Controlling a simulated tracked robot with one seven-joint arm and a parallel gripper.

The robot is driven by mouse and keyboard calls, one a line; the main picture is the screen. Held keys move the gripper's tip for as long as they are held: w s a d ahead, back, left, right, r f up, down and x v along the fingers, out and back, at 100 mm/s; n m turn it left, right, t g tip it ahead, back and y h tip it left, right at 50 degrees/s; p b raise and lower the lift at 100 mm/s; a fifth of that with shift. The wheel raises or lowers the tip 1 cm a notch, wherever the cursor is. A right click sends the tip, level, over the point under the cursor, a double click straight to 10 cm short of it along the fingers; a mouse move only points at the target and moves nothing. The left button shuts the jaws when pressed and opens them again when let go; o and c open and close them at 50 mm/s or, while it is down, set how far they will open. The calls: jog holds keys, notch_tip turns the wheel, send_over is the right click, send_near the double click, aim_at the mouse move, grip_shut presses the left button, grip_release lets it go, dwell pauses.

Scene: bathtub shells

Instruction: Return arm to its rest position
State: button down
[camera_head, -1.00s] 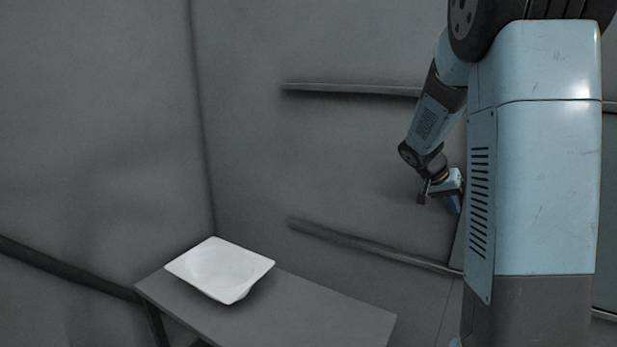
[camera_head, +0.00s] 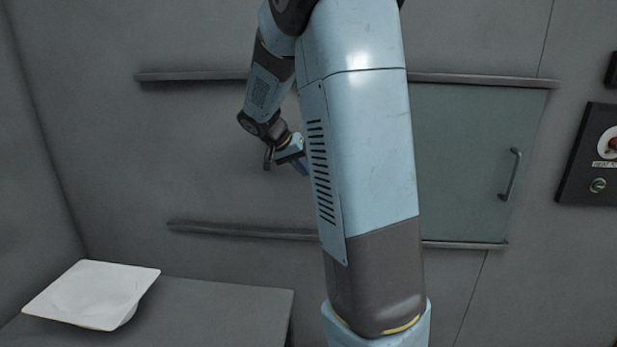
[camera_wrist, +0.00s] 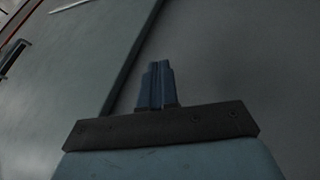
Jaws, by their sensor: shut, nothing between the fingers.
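My gripper shows in the wrist view (camera_wrist: 157,84) with its two blue fingers together and nothing between them. In the head view my gripper (camera_head: 303,170) is partly hidden behind my large upper arm link. My arm is folded, with its forearm hanging down to the left of that link. The gripper is in the air, apart from the table and the white shell.
A white bathtub shell (camera_head: 92,294) sits on a grey table (camera_head: 222,306) at lower left. A greenish door panel (camera_head: 455,160) with a handle (camera_head: 511,174) is behind my arm. Dark rails run along the wall. A control panel (camera_head: 594,155) with a red button is at right.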

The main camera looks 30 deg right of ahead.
jog(key=shift+v, duration=2.7)
jog(key=s+a+n+t+y, duration=0.1)
jog(key=s+a+n+y, duration=0.1)
jog(key=s, duration=0.7)
jog(key=s+a+r+n+t+y, duration=0.1)
jog(key=s+a+n+t+y, duration=0.1)
jog(key=s+a, duration=0.5)
jog(key=s+a+r+n+t+y, duration=0.1)
jog(key=s+a+n+t+y, duration=0.1)
jog(key=s, duration=0.9)
jog(key=shift+s+a+n+y, duration=0.4)
jog(key=shift+a+n+y, duration=0.3)
jog(key=shift+a+n, duration=0.7)
jog(key=shift+r, duration=0.1)
